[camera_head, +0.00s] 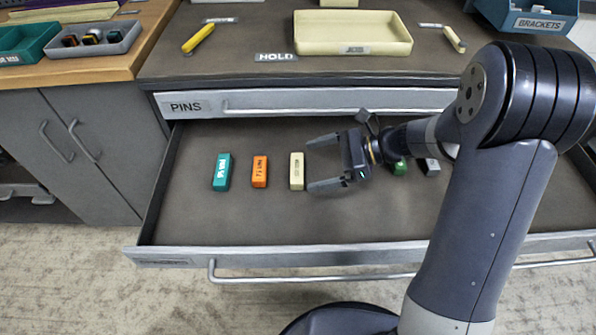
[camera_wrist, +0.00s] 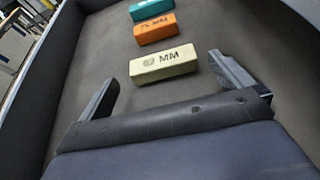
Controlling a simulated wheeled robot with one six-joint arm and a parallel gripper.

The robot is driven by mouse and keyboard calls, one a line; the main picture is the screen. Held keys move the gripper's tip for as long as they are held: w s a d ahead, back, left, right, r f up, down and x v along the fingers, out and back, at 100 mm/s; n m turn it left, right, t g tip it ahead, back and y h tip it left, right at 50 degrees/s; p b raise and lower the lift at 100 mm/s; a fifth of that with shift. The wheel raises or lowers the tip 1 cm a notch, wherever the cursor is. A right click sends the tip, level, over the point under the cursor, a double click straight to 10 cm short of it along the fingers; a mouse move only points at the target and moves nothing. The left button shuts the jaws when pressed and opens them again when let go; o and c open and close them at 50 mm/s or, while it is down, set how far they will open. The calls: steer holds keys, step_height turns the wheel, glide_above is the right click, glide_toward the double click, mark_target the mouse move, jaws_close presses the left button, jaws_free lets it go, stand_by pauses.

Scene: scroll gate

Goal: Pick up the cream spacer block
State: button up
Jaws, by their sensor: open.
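The cream spacer block (camera_head: 297,171) lies in the open drawer, with its long side running front to back. My gripper (camera_head: 316,163) is open and empty just to the right of the block, its two fingers pointing left toward it. In the wrist view the cream block (camera_wrist: 163,66) lies ahead of the open gripper (camera_wrist: 168,80), apart from both fingers, with "MM" lettering on its top. An orange block (camera_head: 260,171) and a teal block (camera_head: 222,172) lie in a row to its left.
The open drawer (camera_head: 190,219) has bare floor around the blocks. A green block (camera_head: 399,167) and a grey block (camera_head: 430,167) lie behind my arm. The shut PINS drawer (camera_head: 300,101) is above. A cream tray (camera_head: 352,49) stands on the worktop.

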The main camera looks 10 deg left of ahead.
mark_target(296, 168)
steer(key=b+x, duration=0.1)
steer(key=x, duration=0.4)
steer(key=shift+a, duration=0.2)
steer(key=c, duration=1)
steer(key=shift+o, duration=0.2)
